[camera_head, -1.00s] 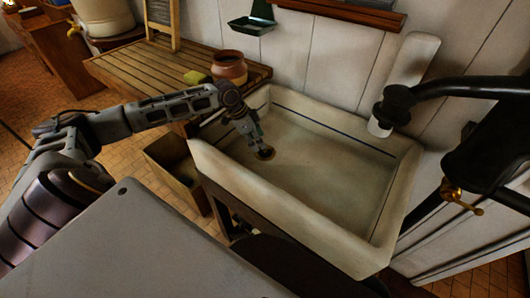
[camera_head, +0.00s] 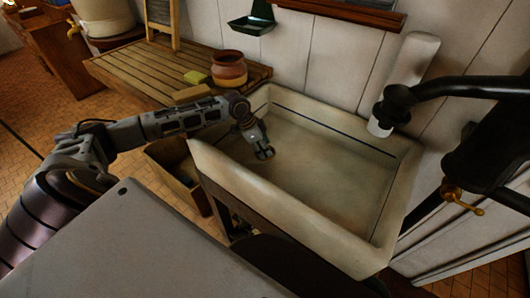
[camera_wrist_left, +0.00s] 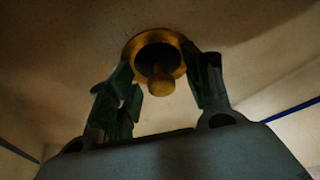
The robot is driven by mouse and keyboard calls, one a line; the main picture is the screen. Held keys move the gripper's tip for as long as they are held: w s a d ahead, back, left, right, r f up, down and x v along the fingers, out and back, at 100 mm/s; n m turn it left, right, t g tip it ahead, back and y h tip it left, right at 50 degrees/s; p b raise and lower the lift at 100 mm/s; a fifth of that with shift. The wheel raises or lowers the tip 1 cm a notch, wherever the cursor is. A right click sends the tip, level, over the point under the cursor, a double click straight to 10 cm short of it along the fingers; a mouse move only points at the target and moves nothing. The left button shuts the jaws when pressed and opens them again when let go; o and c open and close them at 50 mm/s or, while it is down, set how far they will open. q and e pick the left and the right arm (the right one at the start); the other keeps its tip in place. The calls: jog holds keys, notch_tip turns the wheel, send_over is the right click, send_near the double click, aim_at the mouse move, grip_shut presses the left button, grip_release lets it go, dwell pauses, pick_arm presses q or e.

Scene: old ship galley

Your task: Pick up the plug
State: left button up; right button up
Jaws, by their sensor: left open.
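In the left wrist view, a round brass fitting (camera_wrist_left: 140,44) with a dark centre lies on the sink floor. A small rounded brass knob (camera_wrist_left: 161,87), which looks like the plug's grip, shows at its near edge. My left gripper (camera_wrist_left: 160,76) is open, with one finger on each side of the knob. I cannot tell whether either finger touches it. In the head view, my left gripper (camera_head: 265,153) reaches down into the pale sink (camera_head: 330,248), close to its floor, and hides the brass fitting. My right gripper is not in view.
Sink walls rise around the gripper; the basin floor to the right is clear. A slatted wooden board (camera_head: 135,72) at the left holds a clay pot (camera_head: 229,70), a yellow sponge (camera_head: 196,77) and a brown block (camera_head: 192,92). A dark pump spout (camera_head: 450,88) overhangs the sink's right side.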

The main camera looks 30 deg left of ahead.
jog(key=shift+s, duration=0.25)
pick_arm(q)
grip_shut()
dwell(0.4)
jog(key=shift+r, duration=4.95)
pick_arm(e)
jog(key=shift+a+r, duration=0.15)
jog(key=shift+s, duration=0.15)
pick_arm(q)
jog(key=shift+p, duration=0.3)
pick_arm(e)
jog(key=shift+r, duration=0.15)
